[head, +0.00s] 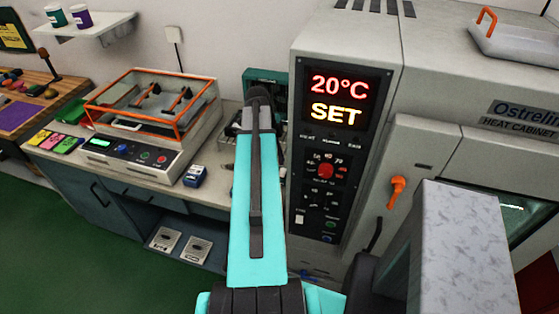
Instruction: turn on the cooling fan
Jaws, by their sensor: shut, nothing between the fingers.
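I cannot pick out a cooling fan with certainty. A dark green box (265,75) stands at the back of the bench, mostly hidden behind my teal arm, and I cannot tell what it is. The heat cabinet's black control panel (297,150) has a lit display (337,100) reading "20°C" and "SET". Below it are a red knob (325,170) with numbers around it, a lower dial (322,200), a pale switch (299,218), and a green button (331,224) above a blue one (328,238). My gripper does not show; my raised arm covers the middle.
The cabinet's orange door handle (397,190) is at right. A bench (215,190) at left carries an orange-framed machine (150,110) with buttons and a small blue device (195,176). A wooden board (30,100) is far left. Green floor (70,240) is open at lower left.

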